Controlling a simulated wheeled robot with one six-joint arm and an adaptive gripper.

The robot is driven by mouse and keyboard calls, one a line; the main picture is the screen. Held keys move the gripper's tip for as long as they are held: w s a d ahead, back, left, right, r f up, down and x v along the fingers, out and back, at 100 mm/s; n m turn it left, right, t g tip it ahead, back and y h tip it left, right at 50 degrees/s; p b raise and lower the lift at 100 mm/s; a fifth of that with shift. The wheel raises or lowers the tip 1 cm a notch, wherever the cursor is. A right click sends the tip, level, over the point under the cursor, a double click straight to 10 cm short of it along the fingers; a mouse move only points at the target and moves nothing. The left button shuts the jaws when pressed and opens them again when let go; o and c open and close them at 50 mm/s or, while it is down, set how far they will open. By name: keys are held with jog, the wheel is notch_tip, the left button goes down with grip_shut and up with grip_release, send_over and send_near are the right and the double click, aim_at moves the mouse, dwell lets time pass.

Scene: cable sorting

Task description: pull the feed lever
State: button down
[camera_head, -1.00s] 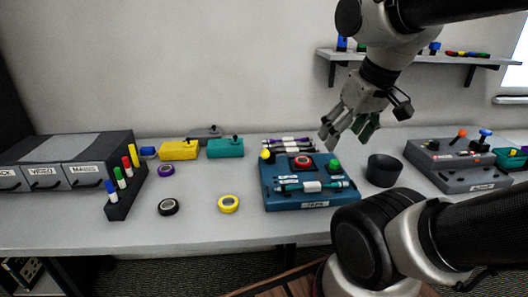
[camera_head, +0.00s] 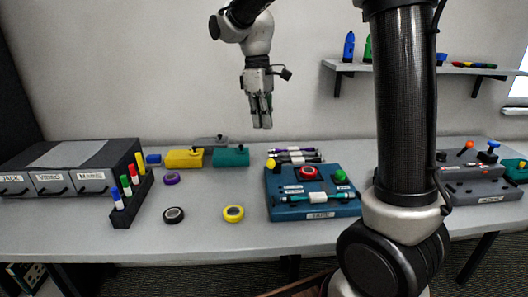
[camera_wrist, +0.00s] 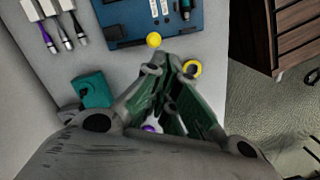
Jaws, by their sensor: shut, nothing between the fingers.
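A blue control box (camera_head: 340,208) stands on the table with a red button (camera_head: 308,173), a green knob (camera_head: 340,176) and a yellow ball knob (camera_head: 271,162) at its left rear. The ball looks like a lever end; I cannot read a feed marking. The yellow knob (camera_wrist: 153,40) also shows at the edge of the box (camera_wrist: 115,23) in the wrist view. My gripper (camera_head: 262,126) is shut and empty, pointing down in the air above and behind the yellow knob, apart from it. It fills the lower middle of the wrist view (camera_wrist: 171,72).
A grey box (camera_head: 480,191) with orange and blue levers stands at the right, partly behind my arm. Yellow (camera_head: 184,158) and teal (camera_head: 231,157) boxes, tape rolls (camera_head: 233,213), a marker rack (camera_head: 139,200) and drawers (camera_head: 50,182) occupy the left. A shelf (camera_head: 420,69) hangs above.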

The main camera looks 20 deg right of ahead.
jog(key=r+n, duration=0.1)
jog(key=n, duration=0.1)
jog(key=w+r+n, duration=0.1)
jog(key=n, duration=0.1)
jog(key=w+r+n, duration=0.1)
jog(key=shift+w+a+r+n+g, duration=0.15)
jog(key=shift+a+r+n+g, duration=0.15)
jog(key=shift+r+n+g, duration=0.1)
send_near(270, 163)
notch_tip(270, 163, down, 7)
jog(key=shift+w+a+r, duration=0.2)
jog(key=shift+a, duration=0.15)
jog(key=shift+s, duration=0.1)
